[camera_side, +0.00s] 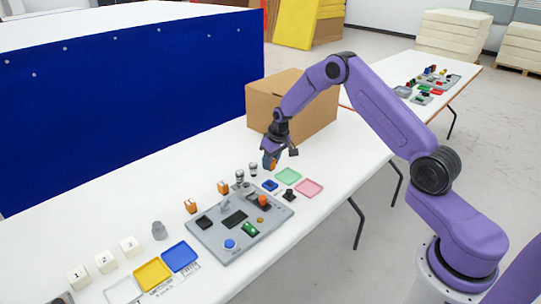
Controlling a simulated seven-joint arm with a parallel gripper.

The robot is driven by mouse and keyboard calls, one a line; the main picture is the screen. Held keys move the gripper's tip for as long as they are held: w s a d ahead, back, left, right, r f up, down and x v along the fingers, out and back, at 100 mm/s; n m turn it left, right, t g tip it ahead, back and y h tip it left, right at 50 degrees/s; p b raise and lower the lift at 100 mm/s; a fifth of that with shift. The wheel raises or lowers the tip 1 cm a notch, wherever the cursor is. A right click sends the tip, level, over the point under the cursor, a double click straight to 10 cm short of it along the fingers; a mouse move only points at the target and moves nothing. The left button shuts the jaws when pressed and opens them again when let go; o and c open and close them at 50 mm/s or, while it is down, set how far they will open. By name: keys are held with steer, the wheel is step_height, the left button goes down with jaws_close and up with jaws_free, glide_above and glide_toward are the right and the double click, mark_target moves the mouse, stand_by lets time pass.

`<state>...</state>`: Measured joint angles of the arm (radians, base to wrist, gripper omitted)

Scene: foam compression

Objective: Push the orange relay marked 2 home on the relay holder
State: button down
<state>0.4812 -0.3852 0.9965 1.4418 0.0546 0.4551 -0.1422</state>
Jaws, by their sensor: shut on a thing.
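My gripper (269,161) is above the table behind the grey board (205,246), shut on an orange piece (272,165) that looks like a relay. The fingers hide most of it, and its mark cannot be read. Two other orange relays stand on the table behind the board, one at its left (190,206) and one further right (223,187); their marks are too small to read. The board carries black parts, a green part, a blue round part and an orange part (262,200). I cannot tell which of them is the relay holder.
Several small metal-topped pieces (253,169) stand near my gripper. Green (288,176) and pink (309,187) trays lie to the right. Blue (180,257) and yellow (152,274) trays and numbered white cubes (105,261) are front left. A cardboard box (308,112) stands behind my arm.

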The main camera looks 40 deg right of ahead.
mark_target(272, 169)
steer(key=shift+s+x, duration=0.25)
steer(key=shift+x, duration=0.7)
steer(key=shift+s+x, duration=0.2)
steer(key=shift+x, duration=0.75)
steer(key=shift+s+x, duration=0.25)
steer(key=shift+x, duration=0.7)
steer(key=shift+s+x, duration=0.25)
steer(key=shift+x, duration=0.75)
steer(key=c, duration=0.7)
jaws_free()
steer(key=v, duration=1.7)
steer(key=s+a+r+n, duration=0.35)
steer(key=s+a, duration=0.25)
steer(key=a, duration=0.4)
steer(key=s+a+r+n+g+y, duration=0.1)
steer(key=s+a+r, duration=0.1)
steer(key=s+a, duration=0.3)
steer(key=s+a+r+n, duration=0.2)
steer(key=s+r, duration=0.1)
steer(key=s, duration=0.3)
steer(key=s+d+r+n+g, duration=0.1)
steer(key=s+n, duration=0.5)
steer(key=s, duration=1.8)
steer(key=shift+s+r+g+h, duration=0.25)
steer(key=shift+r+g+h, duration=0.05)
steer(key=shift+r, duration=0.25)
